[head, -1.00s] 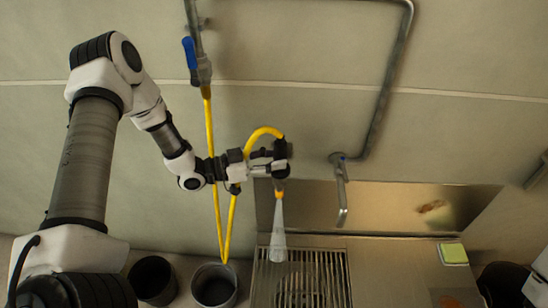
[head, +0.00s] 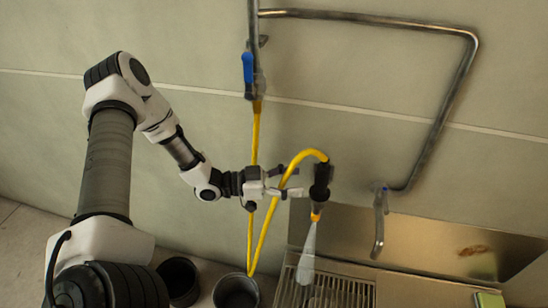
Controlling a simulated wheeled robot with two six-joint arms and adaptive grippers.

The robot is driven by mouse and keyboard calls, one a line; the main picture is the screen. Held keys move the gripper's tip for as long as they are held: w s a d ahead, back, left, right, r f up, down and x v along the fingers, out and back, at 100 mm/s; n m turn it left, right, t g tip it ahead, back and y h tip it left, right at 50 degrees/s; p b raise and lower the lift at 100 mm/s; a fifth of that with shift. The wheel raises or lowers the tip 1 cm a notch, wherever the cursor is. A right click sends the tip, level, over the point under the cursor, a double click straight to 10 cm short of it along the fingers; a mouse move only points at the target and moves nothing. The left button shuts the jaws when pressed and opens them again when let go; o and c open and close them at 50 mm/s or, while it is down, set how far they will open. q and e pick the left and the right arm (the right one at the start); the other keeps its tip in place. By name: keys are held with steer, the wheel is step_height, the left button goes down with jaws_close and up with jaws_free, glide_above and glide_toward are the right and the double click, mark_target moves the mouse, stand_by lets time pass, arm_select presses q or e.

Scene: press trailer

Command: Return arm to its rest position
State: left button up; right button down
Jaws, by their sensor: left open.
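My left arm comes in from the left. Its left gripper (head: 296,182) is open and empty, with its fingertips just to the left of a black spray nozzle (head: 320,184); a small gap seems to show between them. The nozzle hangs upright with an orange tip at the end of a yellow hose (head: 292,174). A pale cone of spray (head: 307,252) comes down from it. The hose loops behind the gripper. My right gripper is not in view.
A metal pipe with a blue valve handle (head: 248,68) runs along the wall. A faucet (head: 379,225) stands right of the nozzle above a steel sink with a slatted grate (head: 345,292). Two dark pots (head: 236,291) (head: 179,280) stand below the arm.

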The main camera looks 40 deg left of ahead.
arm_select(q)
steer(key=v, duration=0.6)
steer(key=shift+f, duration=0.1)
